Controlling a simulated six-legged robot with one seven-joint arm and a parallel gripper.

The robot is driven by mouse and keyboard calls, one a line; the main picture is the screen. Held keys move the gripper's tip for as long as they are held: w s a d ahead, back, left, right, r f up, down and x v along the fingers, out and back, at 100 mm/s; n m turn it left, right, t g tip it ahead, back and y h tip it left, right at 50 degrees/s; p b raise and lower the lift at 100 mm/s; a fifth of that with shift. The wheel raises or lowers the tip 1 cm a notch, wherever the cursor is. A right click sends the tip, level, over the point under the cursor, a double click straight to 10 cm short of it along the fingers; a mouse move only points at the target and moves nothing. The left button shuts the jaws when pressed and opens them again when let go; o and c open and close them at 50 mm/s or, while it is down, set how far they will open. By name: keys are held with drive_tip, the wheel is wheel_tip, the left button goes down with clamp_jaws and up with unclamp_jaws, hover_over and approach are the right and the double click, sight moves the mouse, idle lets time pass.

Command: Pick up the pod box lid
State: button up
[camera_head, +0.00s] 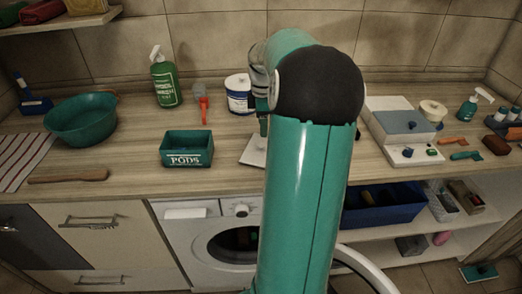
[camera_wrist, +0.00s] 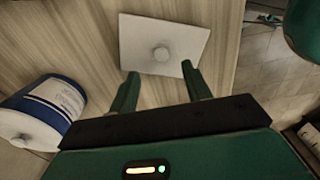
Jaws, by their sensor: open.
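The pod box lid (camera_wrist: 185,41) is a flat, pale rectangular plate with a round knob (camera_wrist: 161,54) in its middle. It lies on the wooden counter in the wrist view. In the head view the lid (camera_head: 251,154) shows only in part, behind my arm. The green box marked PODS (camera_head: 187,158) stands to its left with its top open. My gripper (camera_wrist: 160,70) is open and empty. Its two green fingers point toward the lid, with the knob lying between their lines just beyond the tips. I cannot tell the exact height gap.
A white and blue tub (camera_head: 238,96) stands behind the lid; it is also close at the left in the wrist view (camera_wrist: 50,108). The counter's front edge is near the lid.

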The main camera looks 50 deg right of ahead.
sight(261, 145)
drive_tip(key=f, duration=0.7)
drive_tip(key=shift+w+a+f, duration=0.15)
drive_tip(key=shift+a+f, duration=0.05)
drive_tip(key=shift+f, duration=0.1)
clamp_jaws()
